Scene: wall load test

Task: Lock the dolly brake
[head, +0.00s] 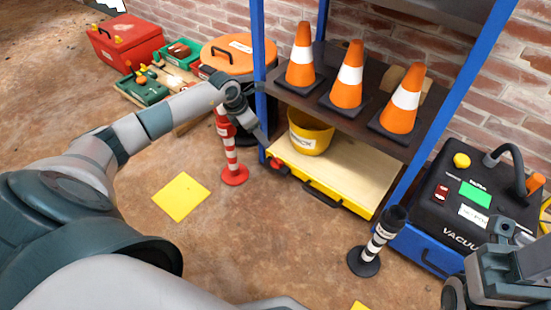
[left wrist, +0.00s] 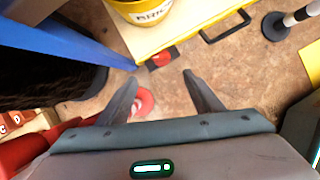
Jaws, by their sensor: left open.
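The dolly (head: 335,173) is a low yellow platform with a wooden top and a black front handle, at the bottom of the blue shelf. A yellow bucket (head: 310,132) stands on it. A small red and black brake piece (head: 278,166) sits at its front left corner; it also shows in the left wrist view (left wrist: 163,57), just beyond my fingertips. My left gripper (left wrist: 160,76) is open and empty, apart from the brake piece; in the head view it (head: 262,137) hangs above and left of it. My right gripper (head: 515,262) is at lower right, its fingers unclear.
A red-white post (head: 231,160) stands close below my left gripper. The blue shelf upright (head: 259,60) is beside it. Orange cones (head: 347,80) fill the middle shelf. A black-white post (head: 371,250) and a vacuum (head: 465,200) stand right. Floor in front is mostly clear around a yellow square (head: 181,196).

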